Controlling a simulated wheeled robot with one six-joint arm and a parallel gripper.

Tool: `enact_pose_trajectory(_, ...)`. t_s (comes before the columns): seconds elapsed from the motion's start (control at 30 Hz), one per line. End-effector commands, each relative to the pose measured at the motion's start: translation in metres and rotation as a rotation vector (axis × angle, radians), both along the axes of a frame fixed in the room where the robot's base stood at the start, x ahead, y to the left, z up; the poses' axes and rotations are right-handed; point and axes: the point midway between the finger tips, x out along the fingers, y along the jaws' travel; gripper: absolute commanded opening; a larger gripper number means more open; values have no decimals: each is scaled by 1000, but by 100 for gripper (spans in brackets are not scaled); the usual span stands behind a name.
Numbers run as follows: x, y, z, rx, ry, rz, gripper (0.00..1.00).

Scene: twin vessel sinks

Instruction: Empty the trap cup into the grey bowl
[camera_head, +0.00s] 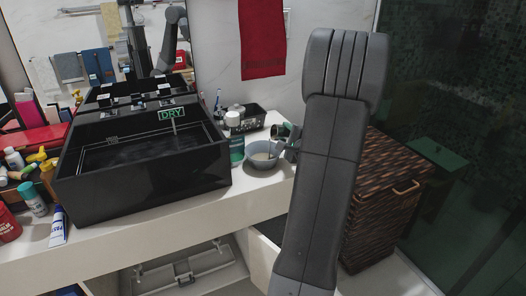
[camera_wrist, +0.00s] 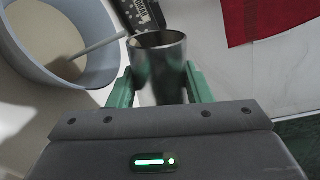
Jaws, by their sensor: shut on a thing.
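My gripper (camera_wrist: 158,88) has green fingers shut on the metal trap cup (camera_wrist: 158,68), one on each side of it. The cup is dark and shiny with a pale rim, and its inside is mostly hidden. In the head view the cup (camera_head: 283,130) shows small beside my arm, at the right of the bowl and above its rim level; its exact tilt is hard to tell. The grey bowl (camera_head: 250,148) stands on the counter. In the wrist view the bowl (camera_wrist: 100,72) is at upper left, with beige contents and a grey handle leaning over its rim towards the cup.
A black vessel sink (camera_head: 150,165) with a "DRY" label is left of the bowl. A teal jar (camera_head: 237,150) and a black tray (camera_head: 250,121) stand near the bowl. A woven hamper (camera_head: 380,200) is at right. A red towel (camera_head: 262,40) hangs behind.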

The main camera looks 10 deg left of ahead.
Motion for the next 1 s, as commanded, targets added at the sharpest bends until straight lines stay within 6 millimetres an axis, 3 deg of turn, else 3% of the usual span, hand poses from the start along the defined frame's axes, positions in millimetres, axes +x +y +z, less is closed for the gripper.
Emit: enact_pose_trajectory(1.0, -6, 12, 4, -98, -55, 0, 17)
